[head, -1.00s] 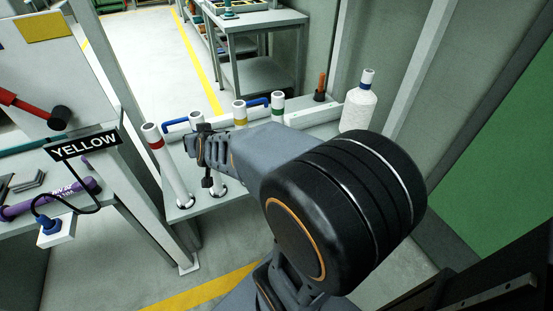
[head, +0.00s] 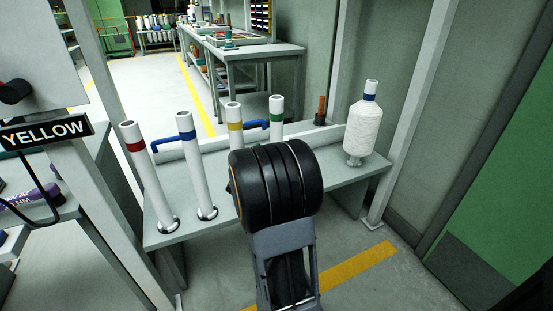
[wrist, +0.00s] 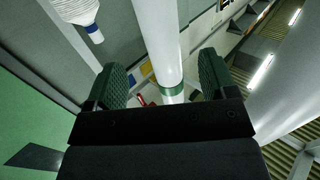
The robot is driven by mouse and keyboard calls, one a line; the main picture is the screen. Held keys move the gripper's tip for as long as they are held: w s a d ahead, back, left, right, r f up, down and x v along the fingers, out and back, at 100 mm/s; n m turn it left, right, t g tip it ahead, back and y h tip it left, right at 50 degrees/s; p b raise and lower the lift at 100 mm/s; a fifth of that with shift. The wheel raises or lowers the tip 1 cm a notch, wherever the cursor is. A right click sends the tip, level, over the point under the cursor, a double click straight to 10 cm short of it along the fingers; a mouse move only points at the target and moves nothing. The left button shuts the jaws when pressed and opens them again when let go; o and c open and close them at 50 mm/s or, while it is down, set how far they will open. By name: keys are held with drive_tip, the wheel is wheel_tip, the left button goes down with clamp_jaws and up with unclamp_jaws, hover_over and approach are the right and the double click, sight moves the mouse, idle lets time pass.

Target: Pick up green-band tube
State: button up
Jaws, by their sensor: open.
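The green-band tube (head: 276,108) is a white upright tube with a green ring near its top. In the head view its lower part is hidden behind my arm. In the wrist view the green-band tube (wrist: 157,40) runs between the two dark green finger pads of my gripper (wrist: 161,78), with a gap showing on each side. My gripper is open and holds nothing. In the head view its fingers are hidden behind my arm's black joint.
On the same grey bench (head: 345,176) stand a red-band tube (head: 148,175), a blue-band tube (head: 194,160) and a yellow-band tube (head: 234,125), left of the green one. A YELLOW sign (head: 45,132) hangs at left.

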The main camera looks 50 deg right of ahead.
drive_tip(key=b+x, duration=0.2)
drive_tip(key=x, duration=0.5)
drive_tip(key=shift+w+d+f, duration=0.15)
drive_tip(key=shift+w+d, duration=0.05)
drive_tip(key=shift+d, duration=0.15)
drive_tip(key=shift+c, duration=0.2)
drive_tip(key=c, duration=1.3)
